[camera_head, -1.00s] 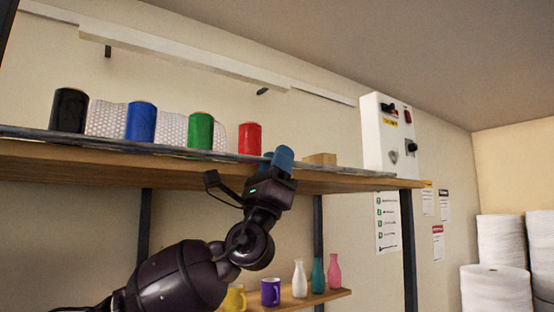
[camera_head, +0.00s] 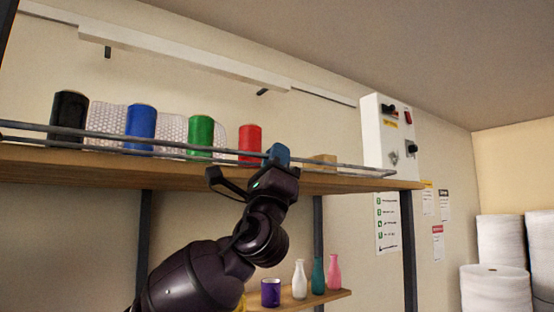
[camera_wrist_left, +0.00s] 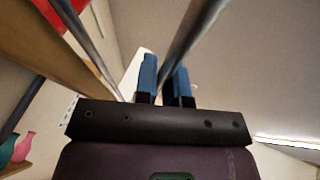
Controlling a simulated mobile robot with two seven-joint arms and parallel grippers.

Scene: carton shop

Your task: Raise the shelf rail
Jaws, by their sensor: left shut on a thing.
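The shelf rail (camera_head: 340,167) is a thin grey metal frame of two long bars along the front edge of the upper wooden shelf (camera_head: 100,168). Its upper bar stands a little above the lower one, in front of the cans' lower parts. My left gripper (camera_head: 276,156), with blue fingertips, is shut on the rail to the right of the red can. In the left wrist view a rail bar (camera_wrist_left: 200,35) runs between the two fingertips (camera_wrist_left: 165,80). The fingers partly hide the rail at the grip. My right gripper is not in view.
Behind the rail stand a black can (camera_head: 69,110), blue can (camera_head: 141,124), green can (camera_head: 201,133), red can (camera_head: 250,139), bubble wrap (camera_head: 172,126) and wooden block (camera_head: 322,159). A white control box (camera_head: 385,140) is at the right. A lower shelf (camera_head: 305,300) holds a mug and bottles.

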